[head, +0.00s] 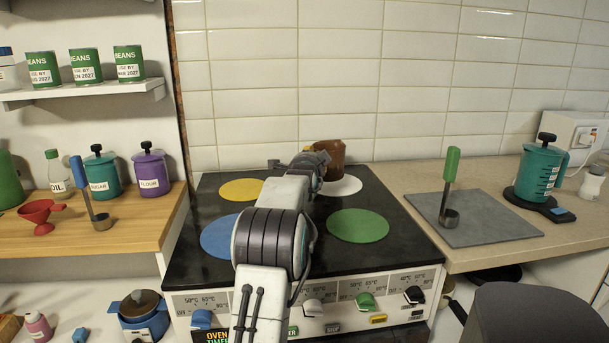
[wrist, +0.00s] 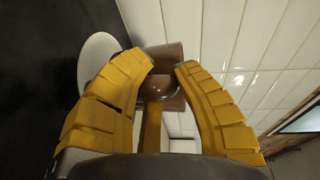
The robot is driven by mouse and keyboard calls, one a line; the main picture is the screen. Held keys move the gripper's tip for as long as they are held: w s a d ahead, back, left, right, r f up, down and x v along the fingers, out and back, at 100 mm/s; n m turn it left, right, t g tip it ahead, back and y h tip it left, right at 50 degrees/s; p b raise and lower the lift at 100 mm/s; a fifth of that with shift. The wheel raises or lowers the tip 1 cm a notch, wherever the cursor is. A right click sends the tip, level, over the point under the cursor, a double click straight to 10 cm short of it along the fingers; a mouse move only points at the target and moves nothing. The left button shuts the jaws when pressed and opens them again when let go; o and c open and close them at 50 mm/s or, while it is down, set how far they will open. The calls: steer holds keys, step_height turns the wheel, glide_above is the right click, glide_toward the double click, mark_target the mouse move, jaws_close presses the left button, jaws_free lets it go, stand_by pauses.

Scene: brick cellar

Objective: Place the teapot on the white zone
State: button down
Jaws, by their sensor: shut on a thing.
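The brown teapot (head: 329,157) is at the back of the black stove, partly hidden by my arm and gripper. In the wrist view the teapot (wrist: 168,62) is between the yellow fingers, close to the tiled wall. My gripper (wrist: 165,72) is shut on it; in the head view my gripper (head: 314,160) is mostly hidden behind its own wrist. The white zone (head: 346,187) is the back-right disc on the stove. In the wrist view the white zone (wrist: 94,62) shows left of the teapot. I cannot tell whether the teapot touches the stove.
Yellow (head: 240,189), blue (head: 219,237) and green (head: 358,226) zones lie on the stove. The white tiled wall (head: 290,100) rises close behind. A grey mat (head: 480,222) with a green-handled ladle (head: 450,185) is on the right counter. Canisters stand on the left counter.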

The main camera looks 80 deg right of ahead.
steer(key=shift+f+b, duration=0.6)
steer(key=shift+f, duration=0.95)
steer(key=shift+f, duration=0.1)
steer(key=shift+f, duration=0.15)
steer(key=c, duration=1)
jaws_free()
steer(key=shift+r, duration=0.2)
steer(key=shift+a+f, duration=0.1)
steer(key=shift+a, duration=0.2)
steer(key=a, duration=0.3)
steer(key=s+a+r+b, duration=0.1)
steer(key=a, duration=0.7)
steer(key=shift+s+a+r+b, duration=0.15)
steer(key=shift+s+r+b, duration=0.1)
steer(key=shift+s+b, duration=0.1)
